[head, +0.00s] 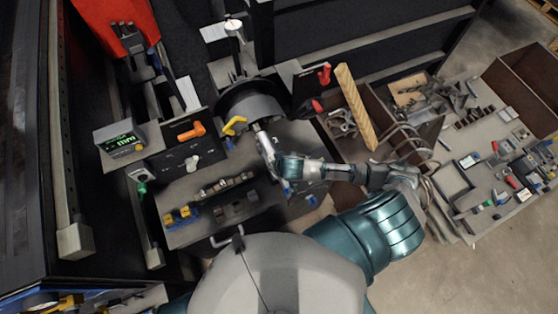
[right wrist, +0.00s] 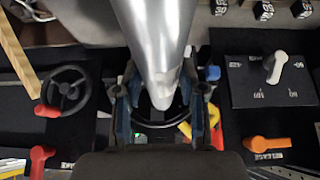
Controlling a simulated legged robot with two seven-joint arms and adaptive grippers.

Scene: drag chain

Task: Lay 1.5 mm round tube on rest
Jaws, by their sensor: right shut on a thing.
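A smooth silver round tube (right wrist: 155,35) runs from the top of the right wrist view down between my fingers, its near end cut or notched. In the head view a short pale length of the tube (head: 263,139) shows beyond my right gripper (head: 277,160). My right gripper, seen also in the right wrist view (right wrist: 163,108), is shut on the tube above the machine's worktop (head: 275,205). The tube points toward a dark grey curved housing (head: 252,106); I cannot tell whether they touch. I cannot make out the rest with certainty. My left gripper is not in view.
An orange lever (head: 190,130), white lever (head: 191,163) and yellow lever (head: 234,125) stand around the worktop. Metal fittings (head: 226,184) and yellow-topped blocks (head: 181,215) lie on it. A wooden bar (head: 356,108) leans at the right. A tool bench (head: 465,225) stands farther right.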

